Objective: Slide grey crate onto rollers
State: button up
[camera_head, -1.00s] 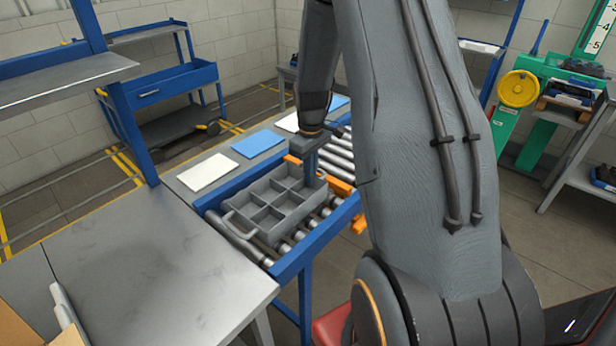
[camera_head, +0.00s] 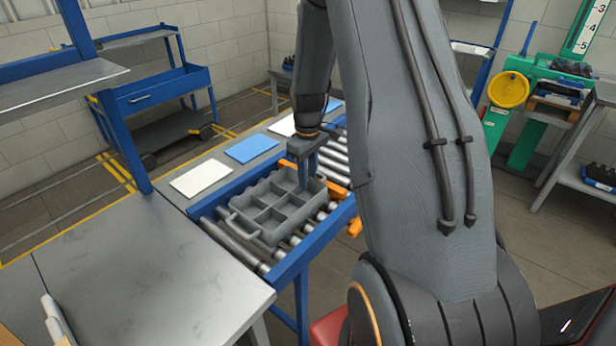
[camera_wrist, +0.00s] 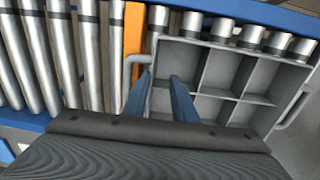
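The grey crate (camera_head: 262,236), divided into several empty compartments, sits on the rollers (camera_head: 244,246) of the blue-framed conveyor in the head view. It also shows in the wrist view (camera_wrist: 240,98), with a loop handle at each end. My gripper (camera_head: 308,180) is over the crate's far-right end. In the wrist view its two blue fingers (camera_wrist: 163,75) are clearly apart, at the crate's left end wall and handle. One finger overlaps a compartment in the picture. I cannot tell whether either finger touches the crate.
A grey metal table (camera_head: 140,265) meets the conveyor's near end. White and blue cards (camera_head: 201,178) lie on the ledge beside the rollers. An orange bar (camera_wrist: 132,42) crosses the conveyor just past the crate. Bare rollers (camera_wrist: 50,60) continue beyond it.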

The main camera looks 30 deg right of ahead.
notch_tip(320, 180, up, 8)
jog(key=b, duration=0.2)
dwell(0.3)
jog(key=shift+f, duration=0.1)
jog(key=shift+a, duration=0.25)
grip_shut()
jog(key=m+b, duration=0.2)
jog(key=m, duration=0.7)
send_near(273, 209)
jog(key=w+d+r, duration=0.1)
jog(key=w+r, duration=0.1)
jog(key=s+a+m, duration=0.4)
jog(key=a+m, duration=0.4)
jog(key=m, duration=0.1)
notch_tip(273, 209, down, 10)
jog(key=shift+a+p, duration=0.1)
jog(key=shift+p, duration=0.45)
